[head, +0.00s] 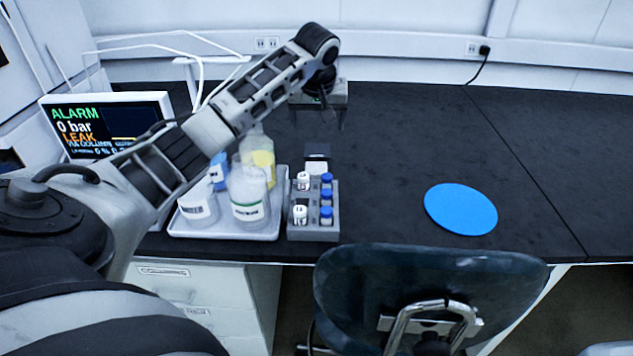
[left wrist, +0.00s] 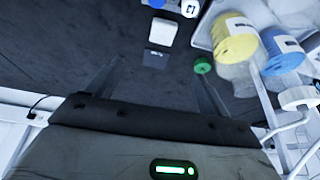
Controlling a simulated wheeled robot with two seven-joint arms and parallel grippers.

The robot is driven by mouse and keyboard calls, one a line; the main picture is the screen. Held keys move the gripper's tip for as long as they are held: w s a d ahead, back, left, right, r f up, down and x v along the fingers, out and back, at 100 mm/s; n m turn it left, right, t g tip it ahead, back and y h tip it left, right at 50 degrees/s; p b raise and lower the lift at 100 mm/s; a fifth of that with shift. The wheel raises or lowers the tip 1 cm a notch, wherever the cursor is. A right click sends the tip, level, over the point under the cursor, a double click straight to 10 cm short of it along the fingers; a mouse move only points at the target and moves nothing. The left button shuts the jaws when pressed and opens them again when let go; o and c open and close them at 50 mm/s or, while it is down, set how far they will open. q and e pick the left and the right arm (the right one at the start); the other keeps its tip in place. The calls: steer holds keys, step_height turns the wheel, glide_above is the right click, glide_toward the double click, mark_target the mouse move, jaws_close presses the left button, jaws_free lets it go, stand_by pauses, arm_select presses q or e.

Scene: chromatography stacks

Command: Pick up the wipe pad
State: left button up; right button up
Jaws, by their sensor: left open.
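A small white pad (head: 316,168), which looks like the wipe pad, lies flat on the dark bench just behind the vial rack. It also shows as a white square in the left wrist view (left wrist: 162,32). A dark flat piece (head: 317,151) lies right behind it and also shows in the left wrist view (left wrist: 156,59). My left gripper (head: 323,122) hangs above the bench, behind and above the pad. In the left wrist view its two fingers (left wrist: 157,68) are spread apart with nothing between them. My right gripper is not in view.
A grey rack (head: 313,232) holds several blue- and white-capped vials. A white tray (head: 222,232) left of it carries several bottles. A green cap (left wrist: 202,65) shows near one finger. A blue round mat (head: 460,209) lies right. A chair (head: 420,290) stands in front.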

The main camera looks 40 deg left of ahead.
arm_select(q)
step_height(320, 180, down, 4)
steer(key=r+b, duration=0.1)
steer(key=b, duration=0.1)
glide_above(316, 170)
steer(key=s+d, duration=0.2)
steer(key=f, duration=0.9)
steer(key=shift+w+f+b, duration=0.25)
steer(key=shift+b, duration=0.15)
steer(key=shift+s+a+b+x, duration=0.1)
steer(key=shift+b+x, duration=0.15)
steer(key=shift+x, duration=1.1)
steer(key=shift+s+a+b+x, duration=0.1)
steer(key=shift+s+b+x, duration=0.1)
steer(key=shift+x, duration=1.2)
steer(key=c, duration=1.1)
